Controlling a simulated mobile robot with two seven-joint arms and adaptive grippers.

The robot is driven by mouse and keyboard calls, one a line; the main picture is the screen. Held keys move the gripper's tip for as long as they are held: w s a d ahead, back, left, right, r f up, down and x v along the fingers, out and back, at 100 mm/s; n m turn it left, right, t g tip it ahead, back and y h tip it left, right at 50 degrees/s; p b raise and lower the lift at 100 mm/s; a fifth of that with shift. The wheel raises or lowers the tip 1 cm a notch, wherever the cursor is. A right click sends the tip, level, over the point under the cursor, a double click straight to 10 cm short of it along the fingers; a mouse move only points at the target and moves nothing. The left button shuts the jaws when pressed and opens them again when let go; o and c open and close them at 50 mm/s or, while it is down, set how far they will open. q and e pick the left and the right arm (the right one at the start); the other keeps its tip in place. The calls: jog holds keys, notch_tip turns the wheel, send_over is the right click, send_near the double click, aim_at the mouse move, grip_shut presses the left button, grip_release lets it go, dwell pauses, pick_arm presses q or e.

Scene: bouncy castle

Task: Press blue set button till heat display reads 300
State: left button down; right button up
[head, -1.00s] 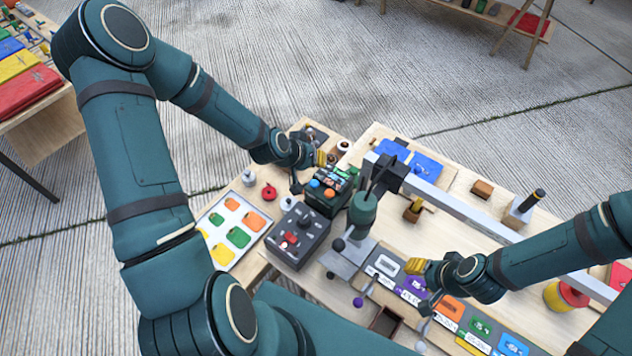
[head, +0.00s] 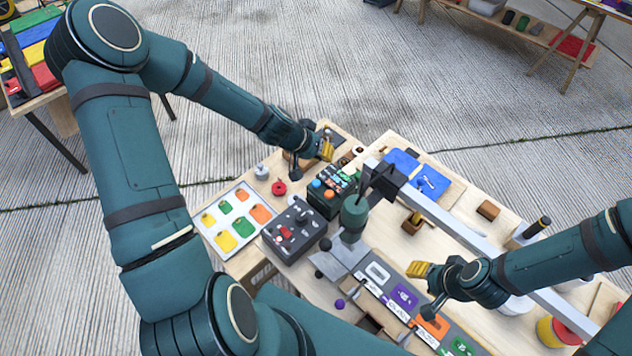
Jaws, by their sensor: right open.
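A dark green and black control box (head: 325,203) stands on the bench near the middle of the head view. Its top carries a blue button (head: 317,183), an orange button (head: 329,195) and a small display area (head: 337,178) whose reading is too small to make out. My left gripper (head: 311,161) is just behind the box, up and slightly left of the blue button. Its yellow-padded finger and dark finger are apart, with nothing seen between them. It appears clear of the button. My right gripper (head: 424,290) is open and empty above the colored panels at the right front.
A dark grey switch box (head: 296,231) with a red switch stands in front of the control box. A green clamp-like post (head: 354,214) stands close to its right. A white tray (head: 208,231) with colored pieces lies left. A metal rail (head: 470,237) crosses the bench.

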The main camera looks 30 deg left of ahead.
pick_arm(q)
jog(key=shift+f, duration=0.1)
jog(key=b, duration=0.6)
send_over(327, 181)
jog(key=s+a, duration=0.1)
jog(key=s, duration=0.1)
jog(key=f, duration=0.8)
jog(key=shift+w+a, duration=0.1)
jog(key=shift+w, duration=0.1)
pick_arm(e)
notch_tip(327, 181, down, 6)
jog(key=shift+a+f, duration=0.15)
jog(key=shift+f, duration=0.1)
pick_arm(q)
jog(key=shift+f, duration=0.3)
pick_arm(e)
jog(key=shift+w+f, duration=0.1)
jog(key=shift+f, duration=0.35)
pick_arm(q)
jog(key=shift+b, duration=0.35)
jog(key=shift+f+b, duration=0.45)
jog(key=shift+b, duration=0.1)
pick_arm(e)
jog(key=shift+f, duration=0.6)
